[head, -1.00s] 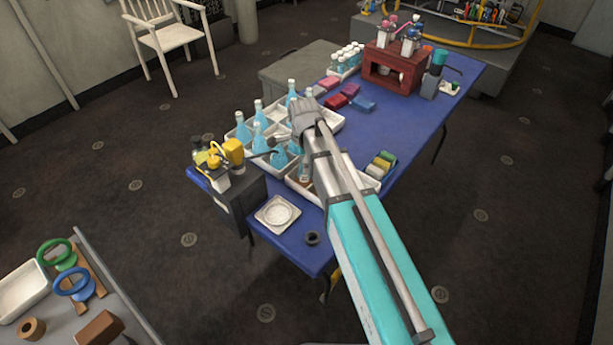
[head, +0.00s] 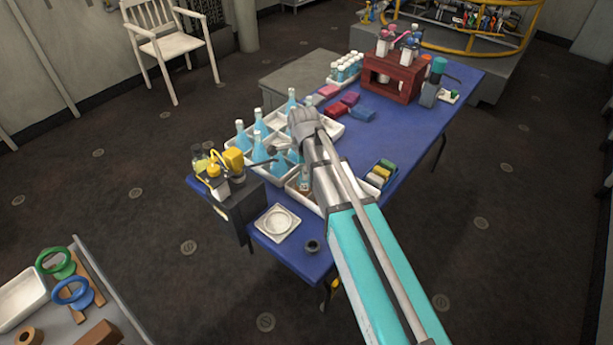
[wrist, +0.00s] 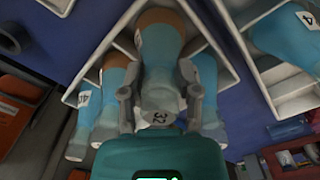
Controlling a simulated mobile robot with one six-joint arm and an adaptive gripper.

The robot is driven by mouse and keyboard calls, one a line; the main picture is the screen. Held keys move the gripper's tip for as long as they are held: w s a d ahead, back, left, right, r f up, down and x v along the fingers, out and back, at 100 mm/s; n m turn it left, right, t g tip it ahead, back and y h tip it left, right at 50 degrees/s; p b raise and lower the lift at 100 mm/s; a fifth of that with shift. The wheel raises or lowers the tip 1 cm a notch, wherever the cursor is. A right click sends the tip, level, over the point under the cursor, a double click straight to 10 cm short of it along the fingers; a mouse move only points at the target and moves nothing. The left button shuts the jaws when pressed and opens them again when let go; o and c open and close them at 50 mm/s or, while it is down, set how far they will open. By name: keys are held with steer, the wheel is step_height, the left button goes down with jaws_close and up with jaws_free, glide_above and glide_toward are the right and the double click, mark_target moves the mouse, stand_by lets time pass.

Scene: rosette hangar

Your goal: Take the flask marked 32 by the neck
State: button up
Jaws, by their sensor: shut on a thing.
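The flask marked 32 (wrist: 160,55) is in the middle of the wrist view, with a pale neck and the number 32 on its end. My gripper (wrist: 160,95) has one finger on each side of the neck and is shut on it. The flask's body reaches into a compartment of the white tray (wrist: 232,40). In the head view my gripper (head: 300,143) is over the white tray of blue flasks, and my arm and hand hide most of the held flask. I cannot tell whether its base is lifted.
Close neighbours are a flask marked 40 (wrist: 85,105) on the left and one marked 4 (wrist: 290,40) on the right. On the blue table (head: 375,135) stand a dark red rack (head: 393,78), coloured blocks and a white dish (head: 277,222).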

steer(key=shift+r, duration=0.2)
steer(key=shift+r+p, duration=0.75)
steer(key=shift+p, duration=0.2)
steer(key=s+a+r+p, duration=0.1)
steer(key=s+r+p, duration=1)
steer(key=s, duration=0.3)
steer(key=shift+a, duration=0.25)
